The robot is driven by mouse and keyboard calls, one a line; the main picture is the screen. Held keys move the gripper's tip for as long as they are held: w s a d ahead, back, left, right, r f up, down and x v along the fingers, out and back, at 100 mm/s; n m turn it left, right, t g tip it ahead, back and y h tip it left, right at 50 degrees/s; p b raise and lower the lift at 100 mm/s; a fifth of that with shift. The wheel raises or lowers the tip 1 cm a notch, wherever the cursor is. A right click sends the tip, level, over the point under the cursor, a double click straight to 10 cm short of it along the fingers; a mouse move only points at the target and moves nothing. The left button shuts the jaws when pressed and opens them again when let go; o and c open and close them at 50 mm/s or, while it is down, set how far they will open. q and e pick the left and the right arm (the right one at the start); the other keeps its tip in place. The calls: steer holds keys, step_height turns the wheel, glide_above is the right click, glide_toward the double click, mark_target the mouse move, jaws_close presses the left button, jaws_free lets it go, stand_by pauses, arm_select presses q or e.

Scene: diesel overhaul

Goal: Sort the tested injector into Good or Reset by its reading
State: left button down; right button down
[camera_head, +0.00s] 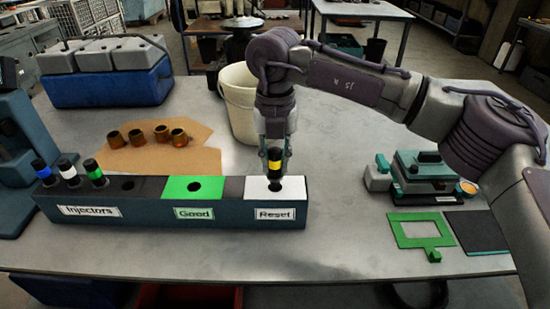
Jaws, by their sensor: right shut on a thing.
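A dark rack (140,214) has sections labelled Injectors, Good and Reset. Blue-banded (43,171), white-banded (68,171) and green-banded (93,171) injectors stand at its left end; the hole beside them is empty. The green Good section (178,187) has an open hole. My right gripper (275,154), pointing down, is shut on an upright yellow-banded injector (274,168). The injector's lower end is at the white Reset section (255,188) and covers its hole; I cannot tell how deep it sits. My left gripper is out of view. No reading is legible.
Several brown cups (160,135) stand on cardboard (195,158) behind the rack. A cream bucket (240,104) and a blue bin (110,86) stand further back. A grey-teal device (418,172) and green frame (402,233) lie right. The table's front strip is clear.

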mark_target(275, 149)
steer(key=shift+f, duration=0.15)
steer(key=shift+f+b, duration=0.95)
steer(key=shift+f, duration=0.2)
steer(key=c, duration=0.5)
jaws_free()
steer(key=shift+r, duration=0.1)
steer(key=shift+r+p, duration=1.95)
steer(key=shift+r, duration=1.5)
